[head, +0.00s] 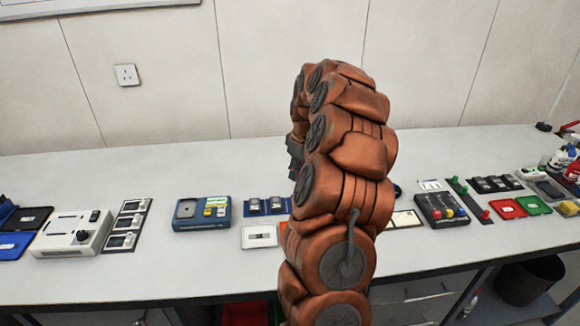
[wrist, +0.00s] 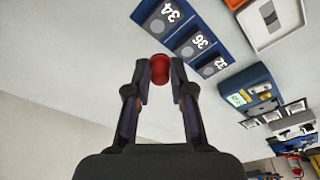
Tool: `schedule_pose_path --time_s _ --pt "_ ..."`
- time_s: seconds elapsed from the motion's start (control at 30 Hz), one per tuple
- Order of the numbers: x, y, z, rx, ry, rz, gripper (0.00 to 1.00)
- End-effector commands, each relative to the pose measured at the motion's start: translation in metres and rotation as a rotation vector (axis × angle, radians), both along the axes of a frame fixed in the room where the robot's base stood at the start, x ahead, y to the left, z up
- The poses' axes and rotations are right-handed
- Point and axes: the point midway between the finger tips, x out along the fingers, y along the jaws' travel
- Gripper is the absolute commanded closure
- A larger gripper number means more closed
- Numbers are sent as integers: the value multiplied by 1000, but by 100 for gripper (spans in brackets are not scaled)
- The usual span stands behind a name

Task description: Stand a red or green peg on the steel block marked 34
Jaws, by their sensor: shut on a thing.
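My gripper (wrist: 160,72) is shut on a red peg (wrist: 160,67) in the wrist view; its rounded red end shows between the fingertips. The steel block marked 34 (wrist: 157,25) lies in a dark blue tray (wrist: 143,10), up and slightly right of the peg and apart from it in the picture. Blocks marked 36 (wrist: 187,50) and 32 (wrist: 208,70) lie in the same tray. In the head view my arm hides the peg and most of my gripper. A dark rack (head: 470,200) at the right holds green pegs (head: 455,180) and a red peg (head: 485,214).
A blue case (head: 202,222) and a white cassette-like box (head: 259,237) lie by the tray. A white device (head: 70,236) stands at the left. A box with coloured knobs (head: 441,222) and red and green trays (head: 508,209) are at the right.

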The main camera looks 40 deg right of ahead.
Motion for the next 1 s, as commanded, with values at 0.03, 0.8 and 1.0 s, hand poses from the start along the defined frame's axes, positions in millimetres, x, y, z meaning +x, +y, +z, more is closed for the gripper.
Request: schedule_pose_path --time_s 0.03,0.8,1.0 --pt "-1 -1 -2 0 0 -2 97" --pt "0 1 -60 2 1 0 97" --pt "0 1 -72 1 1 0 97"
